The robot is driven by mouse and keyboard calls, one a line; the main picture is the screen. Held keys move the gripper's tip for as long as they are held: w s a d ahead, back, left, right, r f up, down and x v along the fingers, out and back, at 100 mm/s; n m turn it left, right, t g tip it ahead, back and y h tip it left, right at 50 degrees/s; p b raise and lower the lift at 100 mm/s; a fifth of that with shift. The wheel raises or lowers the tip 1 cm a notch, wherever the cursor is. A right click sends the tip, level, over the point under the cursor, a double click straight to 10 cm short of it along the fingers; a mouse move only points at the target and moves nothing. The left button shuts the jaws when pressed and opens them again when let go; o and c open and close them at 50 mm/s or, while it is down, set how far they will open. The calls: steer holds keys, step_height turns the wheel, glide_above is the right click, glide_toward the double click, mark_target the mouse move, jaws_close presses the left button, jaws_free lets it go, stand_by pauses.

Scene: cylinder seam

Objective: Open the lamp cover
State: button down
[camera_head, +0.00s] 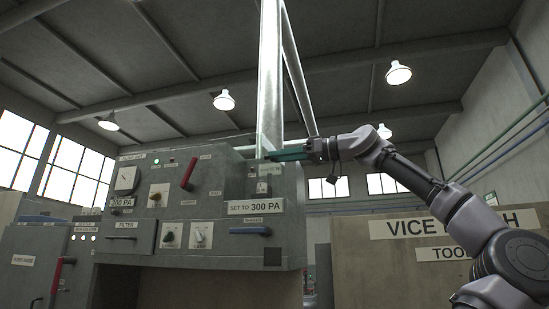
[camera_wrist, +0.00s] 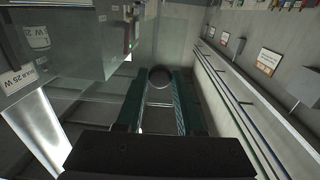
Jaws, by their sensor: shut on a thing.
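My gripper (camera_head: 275,156) reaches in from the right at the upper right edge of the grey control panel (camera_head: 133,240). Its two teal fingers (camera_wrist: 160,92) are shut on a dark round knob (camera_wrist: 160,73) in the wrist view. Whether this knob belongs to the lamp cover I cannot tell. Just below the fingers in the head view is a small labelled fitting (camera_head: 264,188) on the panel. A label reading 25 W (camera_wrist: 18,78) shows at the left of the wrist view. The lamp cover's outline and its hinge cannot be made out.
The panel carries a gauge (camera_head: 126,180), a red lever (camera_head: 188,172), a blue handle (camera_head: 251,231) and several switches. A vice bench board (camera_head: 370,265) stands to the right. A pale post (camera_head: 270,75) rises behind the panel. The space above the panel is mostly free.

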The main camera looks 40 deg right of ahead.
steer(key=shift+s+d, duration=0.1)
stand_by(0.3)
steer(key=c, duration=0.5)
jaws_free()
steer(key=shift+c, duration=0.2)
steer(key=v, duration=1.1)
steer(key=w+a+f+m+g+h, duration=0.1)
steer(key=w+a+f, duration=0.2)
steer(key=a+f, duration=0.35)
steer(key=w+a+f+m+g+h, duration=0.2)
steer(key=a+f, duration=0.1)
steer(key=a, duration=0.7)
steer(key=w+a+f+m+g+h, duration=0.1)
steer(key=w+a+f, duration=0.25)
steer(key=a, duration=0.45)
steer(key=w+a+f+m+g+h, duration=0.1)
steer(key=w+a+f+m+g, duration=0.1)
steer(key=f, duration=1.1)
steer(key=w+a+f+m+g+h, duration=0.2)
steer(key=a+f+m, duration=0.1)
steer(key=f, duration=1.1)
steer(key=shift+m, duration=0.7)
